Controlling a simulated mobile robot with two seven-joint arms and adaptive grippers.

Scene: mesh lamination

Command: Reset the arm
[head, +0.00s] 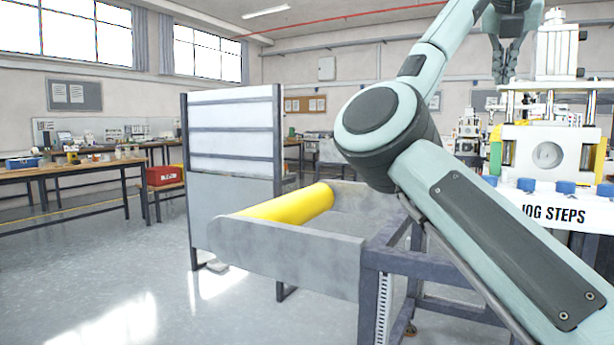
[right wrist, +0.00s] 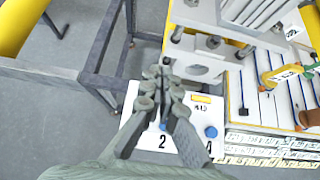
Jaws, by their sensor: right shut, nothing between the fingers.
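My right gripper (head: 503,76) hangs fingers down at the top right of the head view, close to the press-like machine (head: 549,150) with its pale block and round hole. In the right wrist view, its dark fingers (right wrist: 163,74) are shut with nothing between them. They are seen over a white control panel (right wrist: 146,128) with blue buttons and the numbers 2 and 4. In the head view, the panel's front reads "JOG STEPS" (head: 553,214). My right arm crosses the right half of the head view. My left gripper is not in view.
A yellow roll (head: 290,205) lies between grey side plates on a dark metal frame (head: 430,262). A tall panelled rack (head: 232,170) stands behind it. Workbenches (head: 70,174) and a red box (head: 164,175) are at the left. The floor at the left is clear.

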